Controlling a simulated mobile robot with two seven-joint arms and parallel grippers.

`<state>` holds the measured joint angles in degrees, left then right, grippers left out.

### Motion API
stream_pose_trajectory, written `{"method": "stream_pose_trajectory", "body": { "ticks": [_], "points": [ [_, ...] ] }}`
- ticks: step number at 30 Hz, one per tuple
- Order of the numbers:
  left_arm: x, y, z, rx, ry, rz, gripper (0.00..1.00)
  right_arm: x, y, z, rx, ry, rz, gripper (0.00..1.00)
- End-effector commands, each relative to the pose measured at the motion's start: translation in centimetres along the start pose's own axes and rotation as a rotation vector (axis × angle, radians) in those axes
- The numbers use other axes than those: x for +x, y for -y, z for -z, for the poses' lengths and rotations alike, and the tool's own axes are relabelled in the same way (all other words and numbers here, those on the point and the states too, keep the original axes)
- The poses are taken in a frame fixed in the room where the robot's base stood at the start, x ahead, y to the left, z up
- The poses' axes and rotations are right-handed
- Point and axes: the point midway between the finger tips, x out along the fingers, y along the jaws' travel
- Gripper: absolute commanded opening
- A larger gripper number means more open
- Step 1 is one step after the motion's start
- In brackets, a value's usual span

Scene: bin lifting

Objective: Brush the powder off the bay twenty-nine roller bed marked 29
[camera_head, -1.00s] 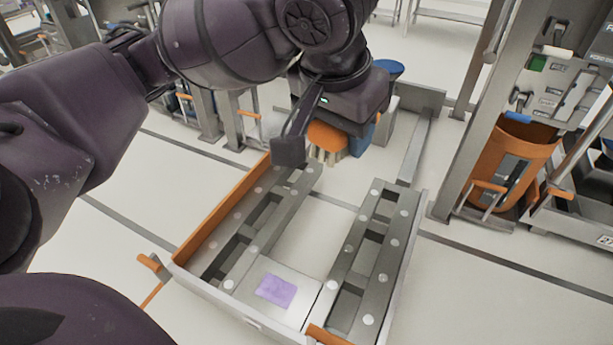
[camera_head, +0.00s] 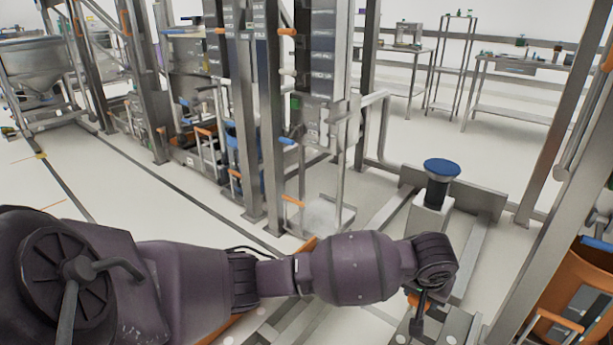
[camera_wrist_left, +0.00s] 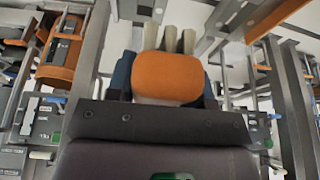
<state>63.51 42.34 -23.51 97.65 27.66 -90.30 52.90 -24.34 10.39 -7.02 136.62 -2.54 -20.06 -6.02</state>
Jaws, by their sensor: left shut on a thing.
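A brush with an orange back and pale bristles (camera_wrist_left: 165,78) is held in my left gripper (camera_wrist_left: 165,88), between blue finger pads in the left wrist view. In the head view my left forearm crosses the lower middle, and only a small orange bit of the brush (camera_head: 412,299) shows beside the wrist. The roller bed, a grey frame with an orange side rail (camera_head: 232,328) and rollers, lies low in the head view, mostly behind my arm. The powder is not visible now, and I cannot read a 29 mark. My right gripper is not in view.
A blue-topped post (camera_head: 441,170) stands beyond the bed. Steel uprights (camera_head: 270,120) and control panels stand behind my arm. An orange bin (camera_head: 575,290) is at the right edge. Benches (camera_head: 510,70) stand far back, with open pale floor before them.

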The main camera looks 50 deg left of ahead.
Motion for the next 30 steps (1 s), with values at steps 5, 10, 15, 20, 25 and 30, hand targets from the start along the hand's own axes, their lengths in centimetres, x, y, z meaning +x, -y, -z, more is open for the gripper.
{"method": "stream_pose_trajectory", "body": {
  "ticks": [5, 10, 15, 20, 25, 30],
  "points": [
    [7.5, 2.9, -4.0, -0.044, -0.002, 0.013, 0.10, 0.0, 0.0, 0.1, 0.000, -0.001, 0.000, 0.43],
    [13.4, 5.8, -8.8, -0.061, -0.014, 0.019, 0.10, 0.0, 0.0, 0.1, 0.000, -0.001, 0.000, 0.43],
    [18.3, 8.5, -14.6, -0.061, -0.025, 0.017, 0.10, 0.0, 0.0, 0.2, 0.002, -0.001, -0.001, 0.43],
    [22.0, 10.9, -20.9, -0.044, -0.035, 0.011, 0.10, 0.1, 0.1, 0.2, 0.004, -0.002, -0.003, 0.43],
    [24.5, 12.8, -27.1, -0.018, -0.046, -0.002, 0.10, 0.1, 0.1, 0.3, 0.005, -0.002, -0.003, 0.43],
    [25.7, 13.8, -31.0, 0.007, -0.057, -0.014, 0.10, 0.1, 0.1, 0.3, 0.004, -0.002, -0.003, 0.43]
  ]
}}
